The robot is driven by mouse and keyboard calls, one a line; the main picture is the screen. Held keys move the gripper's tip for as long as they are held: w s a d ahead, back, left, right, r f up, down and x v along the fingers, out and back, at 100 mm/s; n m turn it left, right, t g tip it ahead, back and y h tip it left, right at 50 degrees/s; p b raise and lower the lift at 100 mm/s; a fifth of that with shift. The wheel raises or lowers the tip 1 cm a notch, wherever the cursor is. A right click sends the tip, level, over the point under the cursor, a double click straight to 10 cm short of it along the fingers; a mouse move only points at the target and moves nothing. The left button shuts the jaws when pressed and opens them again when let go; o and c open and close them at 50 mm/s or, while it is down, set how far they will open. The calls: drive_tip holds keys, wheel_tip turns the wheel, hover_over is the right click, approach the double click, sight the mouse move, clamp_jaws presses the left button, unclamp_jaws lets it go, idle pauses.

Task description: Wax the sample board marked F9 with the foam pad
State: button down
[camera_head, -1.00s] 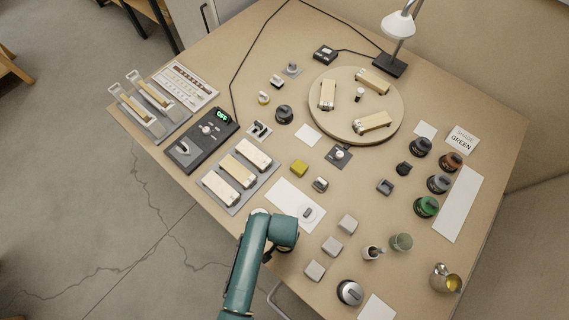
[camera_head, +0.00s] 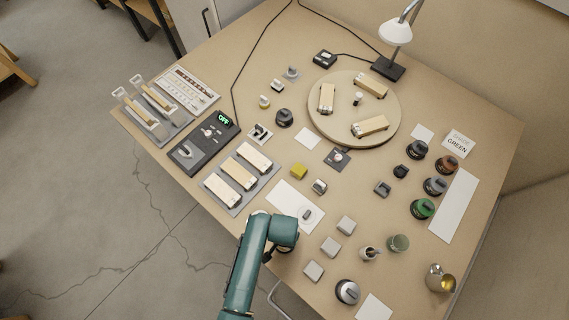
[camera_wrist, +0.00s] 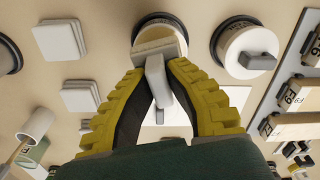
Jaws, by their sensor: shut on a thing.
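My gripper (camera_wrist: 156,72) has yellow ribbed fingers and is shut on the grey handle of a pale block, which looks like the foam pad (camera_wrist: 150,50). In the wrist view the pad is over or in front of a round dark-rimmed tin (camera_wrist: 158,20); I cannot tell whether they touch. The board marked F9 (camera_wrist: 305,94) lies among pale boards on a grey tray at the wrist view's right. In the head view that tray (camera_head: 212,186) holds three boards, labels unreadable, left of my arm. There my arm hides the pad and most of the gripper.
A second round tin with a grey-handled lid (camera_wrist: 248,50) stands close right of the pad. Grey blocks (camera_head: 330,247) and a cup (camera_head: 369,254) stand right of my arm. A white sheet (camera_head: 285,195) with a small handled thing lies beyond it. A black control box (camera_head: 205,142) shows OFF.

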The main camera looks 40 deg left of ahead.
drive_tip(key=shift+r+p, duration=2.15)
drive_tip(key=shift+r, duration=0.2)
drive_tip(key=shift+f, duration=0.1)
